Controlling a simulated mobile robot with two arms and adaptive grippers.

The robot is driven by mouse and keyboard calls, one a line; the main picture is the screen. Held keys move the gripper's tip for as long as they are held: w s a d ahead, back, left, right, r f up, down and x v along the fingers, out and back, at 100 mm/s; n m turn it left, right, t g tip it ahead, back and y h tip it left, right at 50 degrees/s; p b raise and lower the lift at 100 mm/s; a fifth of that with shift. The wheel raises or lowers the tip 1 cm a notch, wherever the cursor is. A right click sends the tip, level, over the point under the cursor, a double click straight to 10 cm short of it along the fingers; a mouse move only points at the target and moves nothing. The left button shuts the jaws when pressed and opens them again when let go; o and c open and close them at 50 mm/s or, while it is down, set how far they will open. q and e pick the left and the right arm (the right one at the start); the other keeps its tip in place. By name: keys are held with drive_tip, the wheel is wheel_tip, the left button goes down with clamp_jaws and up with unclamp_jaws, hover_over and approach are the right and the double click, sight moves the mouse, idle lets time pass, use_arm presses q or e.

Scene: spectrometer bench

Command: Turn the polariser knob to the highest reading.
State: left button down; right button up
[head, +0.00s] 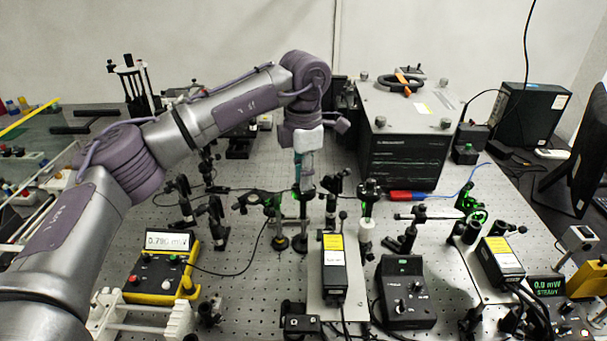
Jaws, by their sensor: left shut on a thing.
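My left gripper (301,184) points straight down over the middle of the optics bench. It is shut on the polariser knob at the top of a post-mounted optic; the fingers hide the knob, so its angle cannot be read. The yellow power meter (163,266) at the left front shows about 0.790 mW on its screen. A small dark display (547,287) at the right front shows 0.8 mW and the word STEADY in green. My right gripper is not in view.
Several post-mounted optics (216,222) stand close around the gripper. A black laser box (334,265) and a black controller (405,291) stand in front. A large dark instrument (404,156) stands behind on the right. Bare breadboard (254,300) shows beside the yellow meter.

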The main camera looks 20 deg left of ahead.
use_arm(q)
drive_tip(key=c, duration=1.1)
unclamp_jaws()
wheel_tip(320, 180, up, 12)
drive_tip(key=shift+r, duration=0.1)
